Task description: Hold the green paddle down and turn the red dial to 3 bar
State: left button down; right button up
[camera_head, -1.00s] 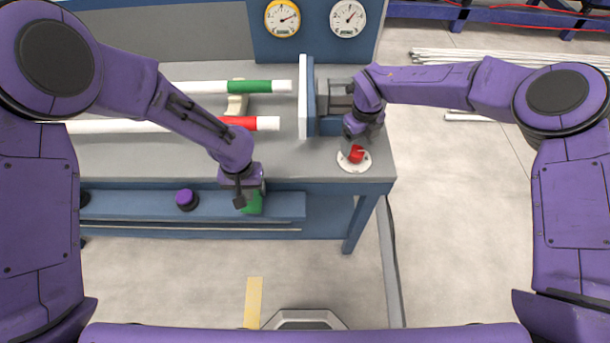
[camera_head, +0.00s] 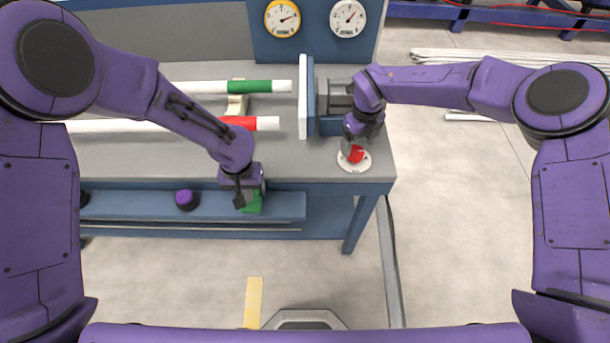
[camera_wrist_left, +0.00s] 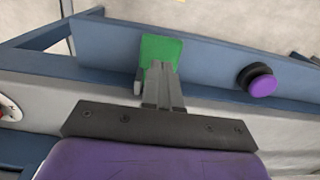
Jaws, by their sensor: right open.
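The green paddle (camera_head: 252,203) is at the front of the blue lower shelf below the bench, and it also shows in the left wrist view (camera_wrist_left: 161,50). My left gripper (camera_wrist_left: 160,72) is shut, with its fingertips together over the paddle's near part; the fingers appear to touch it. The red dial (camera_head: 356,156) sits on a round white plate at the bench's front right corner. My right gripper (camera_head: 352,146) is open, pointing down at the dial, with pale fingers at its far left side. Whether both fingers straddle the dial is hard to see.
A yellow-rimmed gauge (camera_head: 282,18) and a white gauge (camera_head: 347,17) are on the back panel; their scales are too small to read. A purple knob (camera_head: 186,199) is on the shelf left of the paddle. White pipes with green (camera_head: 249,87) and red (camera_head: 240,123) bands lie on the bench.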

aim_at(251, 204)
pick_arm(q)
jog(key=shift+f, duration=0.15)
jog(key=shift+f, duration=2.2)
jog(key=shift+s+f, duration=0.1)
jog(key=shift+f, duration=0.1)
